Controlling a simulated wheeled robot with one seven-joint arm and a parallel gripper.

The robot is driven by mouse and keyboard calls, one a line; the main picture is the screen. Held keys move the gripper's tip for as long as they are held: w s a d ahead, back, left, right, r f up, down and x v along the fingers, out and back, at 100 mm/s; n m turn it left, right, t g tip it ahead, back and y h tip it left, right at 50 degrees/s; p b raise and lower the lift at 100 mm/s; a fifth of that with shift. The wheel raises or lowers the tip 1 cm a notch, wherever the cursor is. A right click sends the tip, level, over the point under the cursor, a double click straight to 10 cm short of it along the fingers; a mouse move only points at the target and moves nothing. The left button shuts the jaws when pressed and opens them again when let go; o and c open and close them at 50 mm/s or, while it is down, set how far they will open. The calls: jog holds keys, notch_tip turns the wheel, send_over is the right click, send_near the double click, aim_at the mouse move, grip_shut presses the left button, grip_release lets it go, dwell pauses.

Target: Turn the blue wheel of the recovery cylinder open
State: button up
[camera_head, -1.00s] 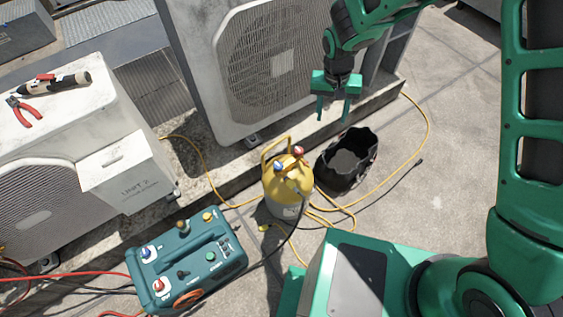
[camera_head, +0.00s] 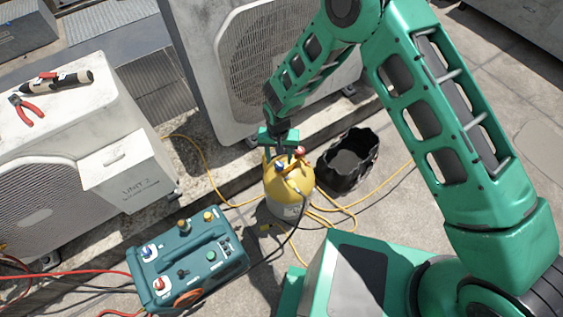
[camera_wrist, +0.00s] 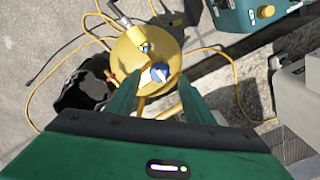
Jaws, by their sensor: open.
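The yellow recovery cylinder (camera_head: 288,190) stands upright on the ground, with its grey lower part showing. Its blue wheel (camera_head: 280,167) and red wheel (camera_head: 300,151) are on top. My gripper (camera_head: 281,156) is over the cylinder top, at the blue wheel. In the wrist view the blue wheel (camera_wrist: 157,73) lies between and just beyond the two open green fingers (camera_wrist: 158,92). I cannot tell whether a finger touches it. The red wheel is mostly hidden beside the left finger.
A black bucket-like bag (camera_head: 348,160) stands right of the cylinder. A teal recovery machine (camera_head: 190,262) sits front left. Yellow hoses (camera_head: 325,222) loop around the cylinder's base. A large condenser (camera_head: 245,70) stands behind, and a white unit (camera_head: 130,170) at the left.

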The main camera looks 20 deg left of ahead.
aim_at(280, 164)
jog(key=shift+f, duration=1.85)
jog(key=shift+c, duration=0.5)
jog(key=c, duration=0.9)
jog(key=shift+d, duration=0.35)
jog(key=shift+c, duration=0.2)
jog(key=shift+a, duration=0.25)
jog(key=shift+w, duration=0.1)
jog(key=shift+w+a, duration=0.1)
